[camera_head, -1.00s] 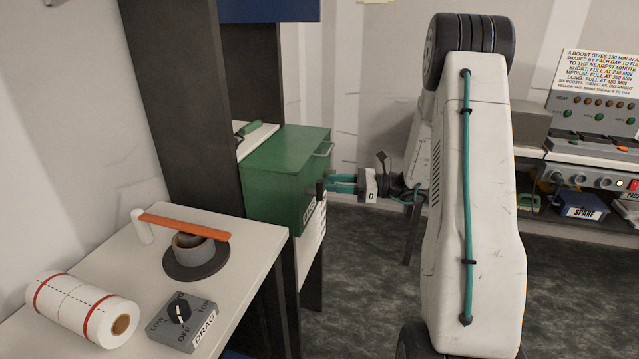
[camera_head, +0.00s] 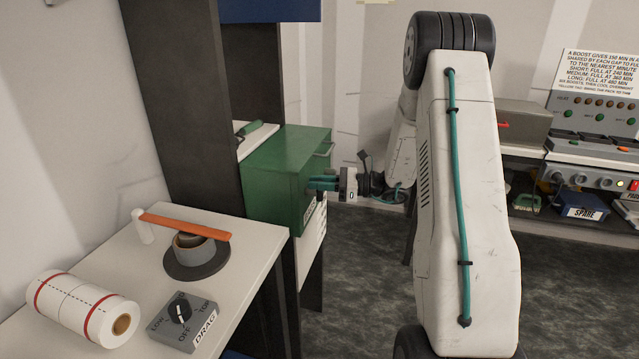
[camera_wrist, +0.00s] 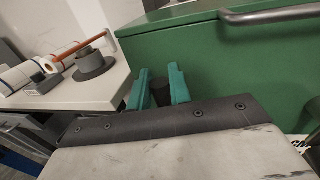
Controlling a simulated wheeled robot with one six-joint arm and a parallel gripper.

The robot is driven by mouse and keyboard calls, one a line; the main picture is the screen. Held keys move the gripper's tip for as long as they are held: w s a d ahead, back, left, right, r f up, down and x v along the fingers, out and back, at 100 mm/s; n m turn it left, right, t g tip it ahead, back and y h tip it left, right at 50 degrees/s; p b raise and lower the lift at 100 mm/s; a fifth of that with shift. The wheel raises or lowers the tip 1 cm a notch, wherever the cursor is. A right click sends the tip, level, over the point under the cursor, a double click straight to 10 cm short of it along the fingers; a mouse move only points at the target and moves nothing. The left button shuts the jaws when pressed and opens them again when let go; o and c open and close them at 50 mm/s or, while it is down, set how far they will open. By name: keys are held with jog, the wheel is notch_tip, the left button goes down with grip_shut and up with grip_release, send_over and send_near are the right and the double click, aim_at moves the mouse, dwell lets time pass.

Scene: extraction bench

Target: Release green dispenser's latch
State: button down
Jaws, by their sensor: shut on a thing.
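The green dispenser (camera_head: 277,172) is a box fixed beside the dark upright, with a grey bar handle near its top edge. Its green front fills much of the wrist view (camera_wrist: 235,70). My gripper (camera_head: 318,184) is at the dispenser's front face, with teal fingers pointing at it. In the wrist view the fingers (camera_wrist: 162,88) are shut on a small dark knob-like latch (camera_wrist: 161,95) at the left part of the front. Most of the latch is hidden between the fingers. A label below it is partly covered.
A white table (camera_head: 240,262) at the left holds a paper roll (camera_head: 75,308), a grey ring on a dark disc (camera_head: 192,252), an orange bar (camera_head: 185,227) and a grey dial box (camera_head: 182,322). A bench with a panel stands at the right. Floor between is clear.

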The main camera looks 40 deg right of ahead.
jog(key=n, duration=0.2)
jog(key=a+n, duration=0.1)
jog(key=n, duration=0.1)
jog(key=shift+s+h, duration=0.35)
jog(key=shift+h, duration=0.05)
jog(key=n, duration=0.2)
jog(key=f+n+h, duration=0.1)
jog(key=n, duration=0.1)
jog(key=shift+s+a, duration=0.4)
jog(key=n, duration=0.2)
jog(key=f+n+h, duration=0.1)
jog(key=n, duration=0.1)
jog(key=shift+s+a+f, duration=0.1)
jog(key=shift+s+a, duration=0.15)
jog(key=shift+a, duration=0.1)
jog(key=shift+a+f+n+t+h, duration=0.15)
jog(key=shift+f+n+h, duration=0.15)
jog(key=shift+n, duration=0.6)
jog(key=shift+d+f+n+t+h, duration=0.1)
jog(key=shift+f+n+t+h, duration=0.2)
jog(key=shift+n, duration=0.6)
jog(key=shift+f, duration=0.1)
jog(key=c, duration=1.3)
grip_release()
jog(key=shift+c, duration=0.2)
jog(key=shift+s, duration=0.1)
